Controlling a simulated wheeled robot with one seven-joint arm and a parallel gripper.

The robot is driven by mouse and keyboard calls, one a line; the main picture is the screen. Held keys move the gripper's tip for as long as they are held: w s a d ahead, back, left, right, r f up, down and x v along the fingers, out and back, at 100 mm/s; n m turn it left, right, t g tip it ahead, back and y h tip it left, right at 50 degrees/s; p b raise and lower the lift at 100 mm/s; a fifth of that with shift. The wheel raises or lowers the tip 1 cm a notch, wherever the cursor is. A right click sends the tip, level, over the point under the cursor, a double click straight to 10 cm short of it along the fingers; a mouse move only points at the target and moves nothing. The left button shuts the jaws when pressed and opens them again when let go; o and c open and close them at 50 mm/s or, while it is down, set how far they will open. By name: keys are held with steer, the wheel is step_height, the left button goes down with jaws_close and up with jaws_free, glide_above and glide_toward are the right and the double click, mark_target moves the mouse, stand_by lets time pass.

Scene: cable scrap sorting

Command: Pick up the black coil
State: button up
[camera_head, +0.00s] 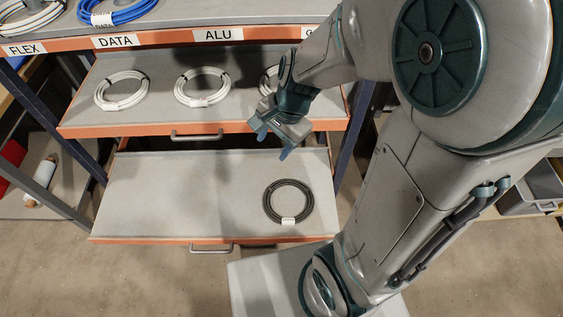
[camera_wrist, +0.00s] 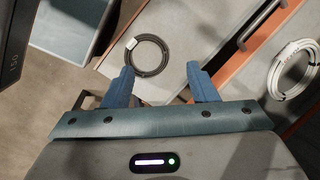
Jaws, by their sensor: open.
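The black coil (camera_head: 288,182) lies flat on the lower pulled-out shelf (camera_head: 165,195), near its right front corner, with a white tag on its front side. In the wrist view the black coil (camera_wrist: 147,56) shows beyond my fingertips, left of the middle, with its white tag at the upper left. My gripper (camera_head: 272,143) is above and behind the coil, apart from it, near the front edge of the upper shelf. Its two blue fingers (camera_wrist: 160,72) are spread in the wrist view, with nothing between them.
The upper shelf (camera_head: 150,68) holds several white coils, such as one at left (camera_head: 121,90) and one in the middle (camera_head: 203,87); my arm partly hides another. The lower shelf's left and middle are clear.

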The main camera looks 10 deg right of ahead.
steer(key=w+a+f+m+g+b, duration=0.15)
steer(key=f+m+b, duration=0.3)
steer(key=f, duration=0.55)
steer(key=w+a+f+m+t+b, duration=0.1)
steer(key=w+f+m+b, duration=0.3)
steer(key=f, duration=0.6)
steer(key=m+h+b, duration=0.3)
steer(key=m+b, duration=0.2)
steer(key=m, duration=0.5)
glide_above(272, 213)
step_height(272, 213, down, 18)
steer(key=shift+m+g, duration=0.35)
step_height(272, 213, down, 8)
steer(key=b, duration=0.4)
steer(key=shift+d+r, duration=0.1)
steer(key=shift+d, duration=0.05)
steer(key=shift+f+b, duration=2.5)
steer(key=shift+f, duration=0.6)
steer(key=shift+r, duration=0.1)
jaws_close()
